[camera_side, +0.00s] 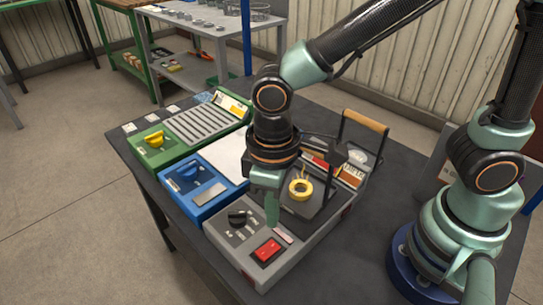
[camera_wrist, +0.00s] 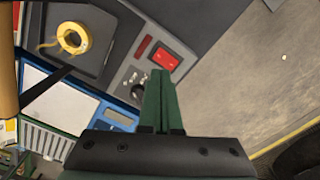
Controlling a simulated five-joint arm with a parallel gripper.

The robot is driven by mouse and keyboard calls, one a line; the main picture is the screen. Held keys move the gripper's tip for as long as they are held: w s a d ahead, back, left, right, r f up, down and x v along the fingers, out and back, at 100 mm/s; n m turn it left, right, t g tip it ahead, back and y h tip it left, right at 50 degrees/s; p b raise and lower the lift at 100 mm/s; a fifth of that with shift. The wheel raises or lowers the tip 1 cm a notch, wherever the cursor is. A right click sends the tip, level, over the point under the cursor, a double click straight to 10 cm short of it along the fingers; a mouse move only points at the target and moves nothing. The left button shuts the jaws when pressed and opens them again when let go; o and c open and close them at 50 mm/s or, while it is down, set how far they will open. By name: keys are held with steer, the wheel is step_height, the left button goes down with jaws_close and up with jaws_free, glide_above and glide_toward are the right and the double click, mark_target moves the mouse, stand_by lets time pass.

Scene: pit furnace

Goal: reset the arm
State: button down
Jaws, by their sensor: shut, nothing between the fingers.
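My gripper (camera_side: 272,208) points down above the front part of the grey unit (camera_side: 323,226) on the dark table. In the wrist view my gripper (camera_wrist: 160,75) shows its two green fingers together, with nothing between them. The fingertips appear near the red switch (camera_side: 267,250) and the black knob (camera_side: 237,217) of the grey unit. The red switch also shows in the wrist view (camera_wrist: 165,59). I cannot tell the exact height of the fingertips above the panel. My wrist hides part of the grey unit.
A yellow ring (camera_side: 300,189) lies on the grey unit's dark plate, near a wooden-handled frame (camera_side: 365,122). A blue unit (camera_side: 190,186) and a green unit (camera_side: 160,147) stand to the left. A grey shelf (camera_side: 205,45) with metal parts stands behind.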

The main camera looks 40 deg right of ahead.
steer(key=w+d+r+m+t, duration=0.2)
steer(key=d+r, duration=0.4)
steer(key=d, duration=0.4)
steer(key=w+d+r+m+t, duration=0.2)
steer(key=d+r, duration=0.4)
steer(key=d, duration=0.4)
steer(key=shift+w+d+m+t, duration=0.35)
steer(key=shift+m+t, duration=0.45)
steer(key=shift+m, duration=0.2)
